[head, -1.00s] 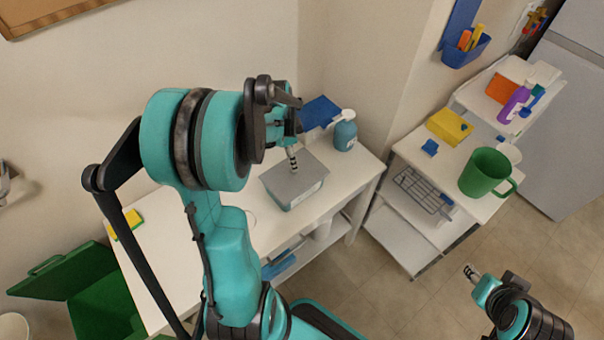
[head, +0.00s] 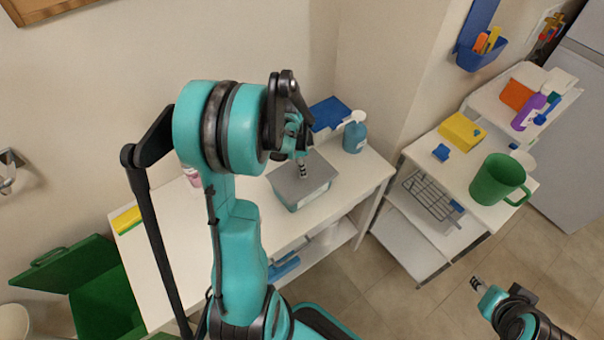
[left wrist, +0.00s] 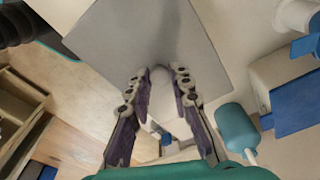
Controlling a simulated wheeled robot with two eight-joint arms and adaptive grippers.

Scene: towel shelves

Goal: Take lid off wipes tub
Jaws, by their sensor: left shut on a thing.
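The wipes tub (head: 313,196) is a grey-blue box on the white table. Its flat grey lid (head: 317,174) lies on top, with no clear gap visible. The lid fills the upper part of the left wrist view (left wrist: 110,45). My left gripper (head: 303,172) points down at the middle of the lid. In the left wrist view, its two fingers (left wrist: 160,80) stand on either side of a small pale part at the lid, partly hidden by them. My right gripper (head: 476,284) hangs over the floor at the lower right, away from the tub, too small to read.
A teal pump bottle (head: 355,137) and a blue item (head: 328,114) stand close behind the tub. A yellow sponge (head: 127,220) lies at the table's left end. A cart (head: 420,240) on the right holds a green mug (head: 497,180). A green bin (head: 105,302) stands lower left.

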